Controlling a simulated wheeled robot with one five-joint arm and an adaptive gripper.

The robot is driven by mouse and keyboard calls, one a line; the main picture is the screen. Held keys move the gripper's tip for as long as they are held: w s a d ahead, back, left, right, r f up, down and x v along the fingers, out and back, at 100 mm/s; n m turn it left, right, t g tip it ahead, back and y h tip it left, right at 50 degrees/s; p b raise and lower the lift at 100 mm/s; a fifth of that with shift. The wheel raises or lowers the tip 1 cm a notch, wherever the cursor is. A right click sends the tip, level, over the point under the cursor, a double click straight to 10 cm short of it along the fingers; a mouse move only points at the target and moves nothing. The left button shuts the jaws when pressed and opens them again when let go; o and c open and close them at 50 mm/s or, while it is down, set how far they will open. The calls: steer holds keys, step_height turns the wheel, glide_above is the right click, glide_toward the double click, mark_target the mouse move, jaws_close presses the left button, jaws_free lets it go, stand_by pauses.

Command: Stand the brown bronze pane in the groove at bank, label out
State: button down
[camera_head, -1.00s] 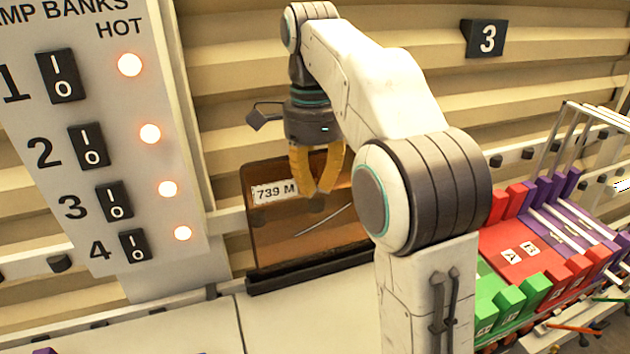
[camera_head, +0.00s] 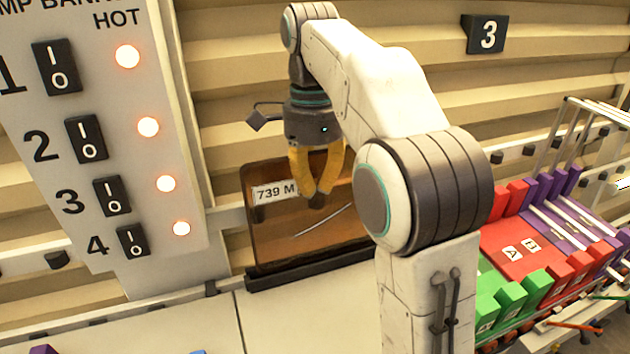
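The brown bronze pane (camera_head: 278,230) is see-through and stands nearly upright, its lower edge at the black grooved strip (camera_head: 290,276) by the wall. Its white label reading "739 M" (camera_head: 275,192) faces out toward me, near the upper left corner. My gripper (camera_head: 318,199) points down at the pane's upper middle. Its yellow fingers overlap the pane, with their tips close together. I cannot tell whether the pane is pinched between them or lies just behind. My arm hides the pane's right side and the strip's right end.
A switch panel (camera_head: 150,250) with numbered switches and lit lamps stands at left. Red (camera_head: 520,249), green (camera_head: 510,297) and purple (camera_head: 565,225) blocks fill a rack at right. A "3" sign (camera_head: 486,35) hangs on the ribbed wall. The pale counter (camera_head: 285,320) in front is mostly clear.

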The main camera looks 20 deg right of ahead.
steer(key=shift+s+f+b, duration=0.1)
steer(key=shift+f+b, duration=0.7)
steer(key=shift+f, duration=0.15)
stand_by(1.2)
steer(key=shift+w+p, duration=0.6)
steer(key=shift+p, duration=0.05)
stand_by(1.4)
steer(key=c, duration=1.3)
jaws_free()
steer(key=shift+f, duration=0.1)
steer(key=shift+c, duration=0.2)
